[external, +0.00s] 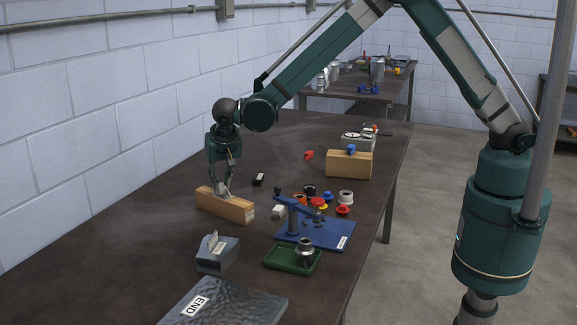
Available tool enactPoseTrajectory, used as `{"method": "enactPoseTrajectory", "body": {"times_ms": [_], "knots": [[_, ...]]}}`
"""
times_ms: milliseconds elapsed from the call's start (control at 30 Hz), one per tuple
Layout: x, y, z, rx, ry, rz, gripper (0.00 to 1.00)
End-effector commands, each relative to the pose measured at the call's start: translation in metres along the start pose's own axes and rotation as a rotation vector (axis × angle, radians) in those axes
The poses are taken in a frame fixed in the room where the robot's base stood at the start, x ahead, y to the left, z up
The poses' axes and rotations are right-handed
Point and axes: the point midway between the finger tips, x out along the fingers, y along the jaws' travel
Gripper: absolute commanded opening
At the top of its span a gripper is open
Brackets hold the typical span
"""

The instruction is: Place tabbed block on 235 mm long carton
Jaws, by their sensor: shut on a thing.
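A long, low tan carton (238,211) lies on the dark table at the left, with a small label on its near right end. My gripper (223,190) points down over the middle of its top. It is shut on a small pale grey piece, which I take for the tabbed block (223,194); the fingers partly hide its shape. The piece is at the carton's top face, but I cannot tell whether it touches. A second, shorter tan carton (349,166) stands farther back with a blue item on top.
A grey block with an upright plate (217,254), a green tray (292,260) and a blue base with a post (322,238) stand nearer. The table's far left is clear.

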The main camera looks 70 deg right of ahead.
Motion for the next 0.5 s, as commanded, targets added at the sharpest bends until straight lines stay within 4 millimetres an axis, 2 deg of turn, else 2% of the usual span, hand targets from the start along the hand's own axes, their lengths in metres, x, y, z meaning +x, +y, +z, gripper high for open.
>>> {"method": "enactPoseTrajectory", "body": {"times_ms": [67,100,200,500], "knots": [[0.0026,0.0,0.0011,0.0,0.0,0.0,0.06],[0.0029,0.0,0.0012,0.0,0.0,0.0,0.19],[0.0022,0.0,0.0009,0.0,0.0,0.0,0.32],[0.002,-0.0001,0.0008,0.0,0.0,0.0,0.33]]}}
